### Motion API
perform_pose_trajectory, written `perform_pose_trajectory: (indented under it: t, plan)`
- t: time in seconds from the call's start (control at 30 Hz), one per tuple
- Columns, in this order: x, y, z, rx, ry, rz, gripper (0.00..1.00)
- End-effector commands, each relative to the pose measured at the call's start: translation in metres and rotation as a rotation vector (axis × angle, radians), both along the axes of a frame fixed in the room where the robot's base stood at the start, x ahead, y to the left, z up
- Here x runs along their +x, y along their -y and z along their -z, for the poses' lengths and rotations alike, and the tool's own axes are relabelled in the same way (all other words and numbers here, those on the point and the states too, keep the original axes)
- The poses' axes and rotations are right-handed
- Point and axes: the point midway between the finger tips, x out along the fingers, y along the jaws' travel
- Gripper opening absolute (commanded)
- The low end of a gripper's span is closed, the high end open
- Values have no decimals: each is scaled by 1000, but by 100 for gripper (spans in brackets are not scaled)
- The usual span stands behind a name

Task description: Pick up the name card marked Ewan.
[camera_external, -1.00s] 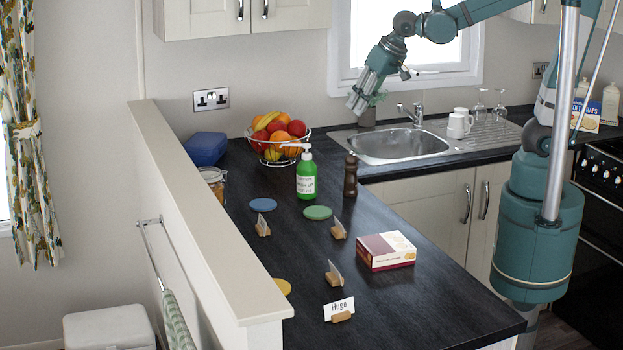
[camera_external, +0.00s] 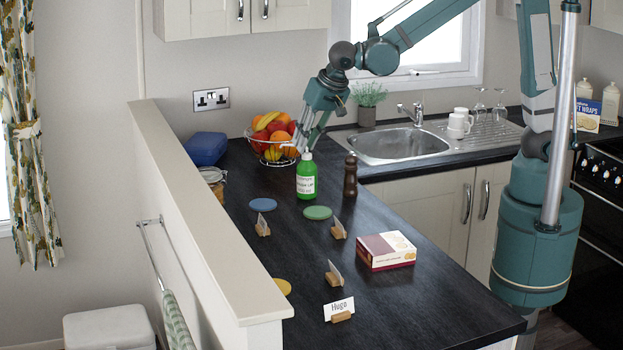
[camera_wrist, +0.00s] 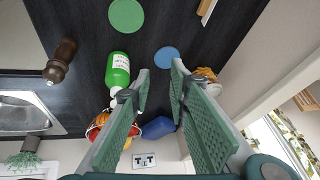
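My gripper (camera_external: 309,140) is high over the far part of the dark worktop, just behind the green bottle. In the wrist view its two padded fingers (camera_wrist: 161,68) are apart with nothing between them. Several name cards stand in wooden holders. The front one (camera_external: 339,307) reads Hugo. The card behind it (camera_external: 335,270), the card by the green disc (camera_external: 338,228) and the card by the blue disc (camera_external: 263,224) are turned so that I cannot read them. No card marked Ewan is legible. Part of one holder (camera_wrist: 206,10) shows at the wrist view's top edge.
The green bottle (camera_external: 307,180), fruit bowl (camera_external: 262,147) and pepper mill (camera_external: 350,178) stand near my gripper. A green disc (camera_external: 318,212), blue disc (camera_external: 263,204), yellow disc (camera_external: 283,286) and box (camera_external: 386,251) lie among the cards. A raised ledge (camera_external: 205,215) borders the left.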

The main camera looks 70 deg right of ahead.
Motion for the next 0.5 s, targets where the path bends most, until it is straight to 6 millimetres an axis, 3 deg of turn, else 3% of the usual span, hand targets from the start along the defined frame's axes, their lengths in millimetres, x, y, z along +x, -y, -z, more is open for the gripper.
perform_pose_trajectory:
  t: [0.5]
  plan:
    - [36,-100,75,19,7,148,19]
